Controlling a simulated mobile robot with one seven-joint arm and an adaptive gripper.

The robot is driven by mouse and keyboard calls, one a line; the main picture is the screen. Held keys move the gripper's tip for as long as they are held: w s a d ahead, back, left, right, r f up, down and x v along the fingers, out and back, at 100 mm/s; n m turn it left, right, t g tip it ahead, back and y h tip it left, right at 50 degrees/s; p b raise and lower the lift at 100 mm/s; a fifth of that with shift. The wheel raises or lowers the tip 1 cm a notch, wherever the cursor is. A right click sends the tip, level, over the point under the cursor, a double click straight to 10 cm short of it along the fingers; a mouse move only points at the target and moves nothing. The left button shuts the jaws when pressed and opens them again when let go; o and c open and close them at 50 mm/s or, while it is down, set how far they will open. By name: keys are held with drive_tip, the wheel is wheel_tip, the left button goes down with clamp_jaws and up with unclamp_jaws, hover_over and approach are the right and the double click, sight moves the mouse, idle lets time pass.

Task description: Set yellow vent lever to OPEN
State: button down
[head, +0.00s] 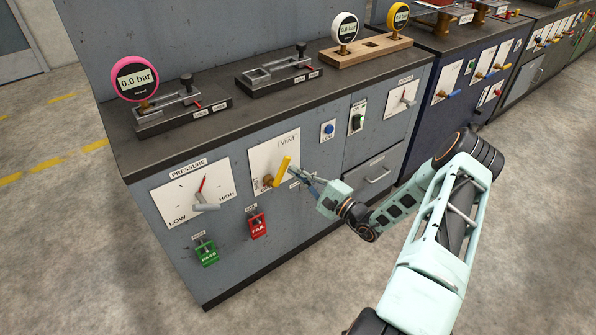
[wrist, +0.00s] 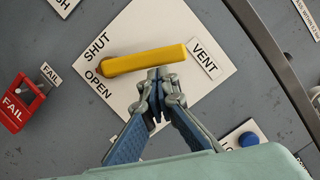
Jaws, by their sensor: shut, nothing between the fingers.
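The yellow vent lever (head: 281,170) is on a white plate (head: 262,158) on the front of the grey cabinet. In the wrist view the lever (wrist: 145,60) lies nearly level across the plate. Its left end is by the SHUT (wrist: 97,48) and OPEN (wrist: 98,85) labels, with a small red mark between them. The lever's exact setting is hard to tell. My gripper (wrist: 158,72) is shut and empty. Its fingertips are at the lever's lower edge, right of its middle, on the OPEN-label side; contact cannot be told. In the head view my gripper (head: 292,171) is right of the lever.
A pressure dial (head: 205,207) is to the left. A red FAIL switch (head: 258,225) and a green PASS switch (head: 207,252) are below. A blue button (head: 329,129) is right of the plate. Gauges and fixtures stand on the top. The floor in front is clear.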

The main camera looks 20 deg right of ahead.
drive_tip(key=r+n, duration=0.1)
drive_tip(key=a+n+p, duration=0.1)
drive_tip(key=shift+s+a+r+n+g, duration=0.2)
drive_tip(key=shift+r+n+g, duration=0.1)
drive_tip(key=shift+r+n, duration=0.1)
drive_tip(key=shift+s+a+r+n+p, duration=0.2)
drive_tip(key=shift+a+n+p, duration=0.35)
drive_tip(key=shift+n, duration=0.35)
drive_tip(key=shift+a, duration=0.3)
drive_tip(key=shift+s+a+r, duration=0.1)
approach(283, 168)
drive_tip(key=d, duration=0.5)
drive_tip(key=shift+s+a+r, duration=0.2)
drive_tip(key=shift+s+r, duration=0.2)
